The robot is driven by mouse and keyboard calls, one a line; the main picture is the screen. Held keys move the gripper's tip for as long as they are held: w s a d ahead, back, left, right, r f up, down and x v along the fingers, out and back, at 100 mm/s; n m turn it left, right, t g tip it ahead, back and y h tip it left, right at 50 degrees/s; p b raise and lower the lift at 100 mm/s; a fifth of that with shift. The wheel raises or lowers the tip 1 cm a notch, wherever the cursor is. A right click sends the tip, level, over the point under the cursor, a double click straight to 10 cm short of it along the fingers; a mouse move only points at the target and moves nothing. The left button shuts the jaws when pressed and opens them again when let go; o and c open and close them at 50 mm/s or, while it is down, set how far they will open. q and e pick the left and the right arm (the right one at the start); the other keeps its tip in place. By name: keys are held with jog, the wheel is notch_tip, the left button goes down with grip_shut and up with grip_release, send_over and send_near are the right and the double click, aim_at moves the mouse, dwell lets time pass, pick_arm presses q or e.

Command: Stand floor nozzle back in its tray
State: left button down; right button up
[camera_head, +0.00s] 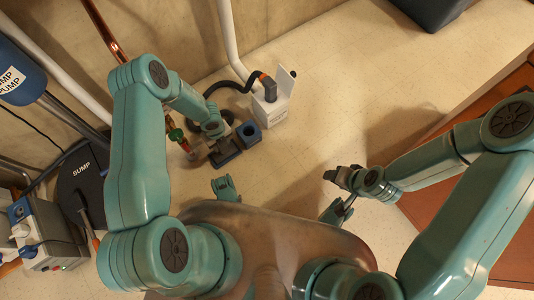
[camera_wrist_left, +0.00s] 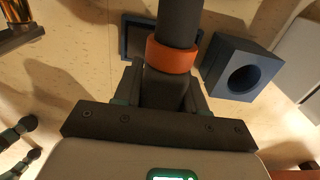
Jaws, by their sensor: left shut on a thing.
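My left gripper (camera_head: 213,132) is shut on the floor nozzle, whose dark tube with an orange collar (camera_wrist_left: 172,57) runs up through the wrist view. The nozzle's far end is out of that view, and the gripper hides much of it in the head view. The shallow blue tray (camera_wrist_left: 133,52) lies on the floor just beyond the fingers, partly behind the tube; it also shows in the head view (camera_head: 226,158). I cannot tell whether the nozzle touches it. My right gripper (camera_head: 337,176) is over bare floor at right, its finger gap unclear.
A blue block with a round hole (camera_head: 249,133) stands right beside the tray. A white box with a black hose (camera_head: 270,108) is behind it. A red-and-green valve (camera_head: 178,138) is close left of my left gripper. The black sump lid (camera_head: 82,172) lies farther left. Open floor spreads right.

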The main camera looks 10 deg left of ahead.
pick_arm(q)
jog(key=shift+f, duration=0.25)
dwell(0.5)
jog(key=shift+c, duration=0.4)
grip_release()
jog(key=shift+r+p, duration=2.35)
jog(key=shift+r, duration=1.2)
jog(key=shift+f, duration=0.1)
